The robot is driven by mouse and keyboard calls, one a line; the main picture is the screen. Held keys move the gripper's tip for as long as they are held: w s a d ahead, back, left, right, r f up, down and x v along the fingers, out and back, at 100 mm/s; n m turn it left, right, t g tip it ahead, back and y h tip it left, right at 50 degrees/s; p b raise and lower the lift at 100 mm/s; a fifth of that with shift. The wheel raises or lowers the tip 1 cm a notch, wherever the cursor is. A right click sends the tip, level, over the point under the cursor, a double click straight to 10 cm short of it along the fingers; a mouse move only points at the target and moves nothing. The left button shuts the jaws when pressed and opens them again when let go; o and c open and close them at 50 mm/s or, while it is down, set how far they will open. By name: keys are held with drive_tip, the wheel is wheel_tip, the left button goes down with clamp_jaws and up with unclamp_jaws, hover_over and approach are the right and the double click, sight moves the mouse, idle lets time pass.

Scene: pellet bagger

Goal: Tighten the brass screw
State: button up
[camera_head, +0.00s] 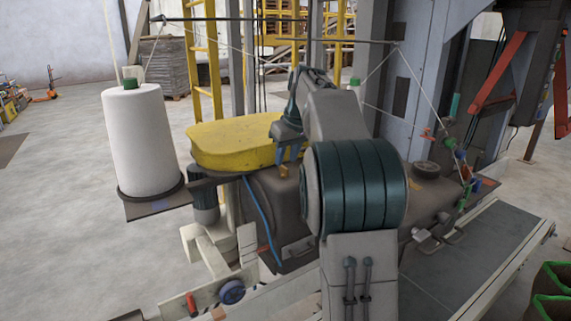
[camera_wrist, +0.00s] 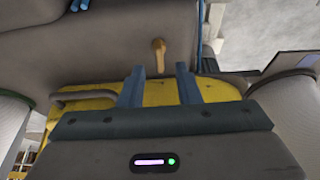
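The brass screw (camera_wrist: 158,56) has a wing-like head and stands out from the brown-grey machine housing (camera_wrist: 100,45) in the wrist view. In the head view the screw (camera_head: 283,171) is a small brass spot on the housing (camera_head: 262,200), just below my gripper's fingertips. My gripper (camera_head: 287,158) has two blue fingers. In the wrist view my gripper (camera_wrist: 160,75) is open, with a wide empty gap between the fingers. The screw lies just beyond the fingertips, roughly centred between them, and no contact shows.
A yellow cover (camera_head: 230,143) sits on top of the machine, close to my fingers. A white thread spool (camera_head: 140,135) stands at left. A blue cable (camera_head: 262,215) hangs down the housing. A dark conveyor (camera_head: 470,265) runs at lower right. Open floor lies at left.

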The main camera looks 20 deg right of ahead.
sight(285, 167)
drive_tip(key=shift+x, duration=1.5)
drive_tip(key=shift+c, duration=0.3)
clamp_jaws()
